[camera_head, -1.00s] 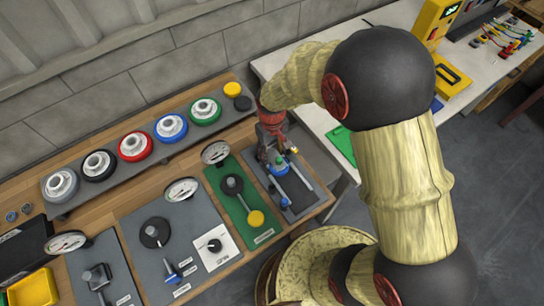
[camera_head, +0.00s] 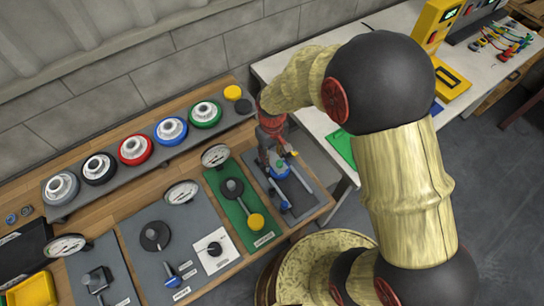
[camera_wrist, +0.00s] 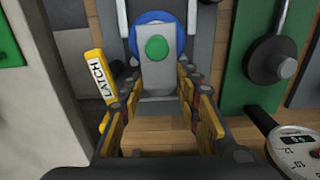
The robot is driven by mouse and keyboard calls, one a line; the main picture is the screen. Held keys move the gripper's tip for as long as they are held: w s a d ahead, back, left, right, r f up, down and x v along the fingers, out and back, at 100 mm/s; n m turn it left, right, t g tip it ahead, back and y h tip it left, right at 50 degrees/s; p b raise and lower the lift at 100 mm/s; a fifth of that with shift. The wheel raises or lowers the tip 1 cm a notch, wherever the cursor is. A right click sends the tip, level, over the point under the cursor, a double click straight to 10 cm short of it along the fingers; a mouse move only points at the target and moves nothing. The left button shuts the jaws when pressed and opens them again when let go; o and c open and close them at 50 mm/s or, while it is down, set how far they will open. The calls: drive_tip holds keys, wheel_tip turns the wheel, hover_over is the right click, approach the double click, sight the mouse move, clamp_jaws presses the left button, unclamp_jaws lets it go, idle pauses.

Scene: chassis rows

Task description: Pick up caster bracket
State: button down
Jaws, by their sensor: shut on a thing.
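The caster bracket (camera_wrist: 158,88) is a grey block with a green round spot on its face, in the wrist view between my gripper's fingers. A blue round part (camera_wrist: 150,18) shows right behind it. My gripper (camera_wrist: 160,82) is shut on the bracket, with yellow-padded fingers on either side. In the head view my gripper (camera_head: 273,155) is over the dark panel (camera_head: 306,208) at the right end of the bench, with the blue and grey bracket (camera_head: 279,169) at its tip. I cannot tell whether the bracket touches the panel.
A yellow LATCH tag (camera_wrist: 97,85) stands left of the fingers in the wrist view. A green panel (camera_head: 222,190) with a black knob and a gauge (camera_head: 216,155) lies to the left. A shelf with several coloured wheels (camera_head: 171,130) runs behind. A white table (camera_head: 310,100) stands to the right.

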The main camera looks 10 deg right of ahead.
sight(273, 157)
drive_tip(key=shift+r, duration=0.4)
wheel_tip(273, 157, up, 3)
drive_tip(key=shift+s+p, duration=0.1)
drive_tip(key=shift+p, duration=0.6)
drive_tip(key=s+r, duration=0.1)
drive_tip(key=r, duration=0.1)
drive_tip(key=s+r+p, duration=0.1)
drive_tip(key=s+r, duration=0.1)
drive_tip(key=s+d+r, duration=0.1)
drive_tip(key=shift+s+d+r+p, duration=0.1)
drive_tip(key=shift+s+r+p, duration=0.25)
drive_tip(key=shift+r, duration=0.05)
drive_tip(key=s+d+r+p, duration=0.1)
drive_tip(key=s+d+r, duration=0.1)
drive_tip(key=s, duration=0.6)
drive_tip(key=shift+s+r, duration=0.3)
drive_tip(key=shift+r, duration=0.4)
drive_tip(key=shift+d+r+p, duration=0.1)
drive_tip(key=shift+r+p, duration=0.05)
drive_tip(key=shift+p, duration=0.25)
wheel_tip(273, 157, up, 4)
drive_tip(key=p, duration=0.3)
drive_tip(key=shift+r, duration=0.1)
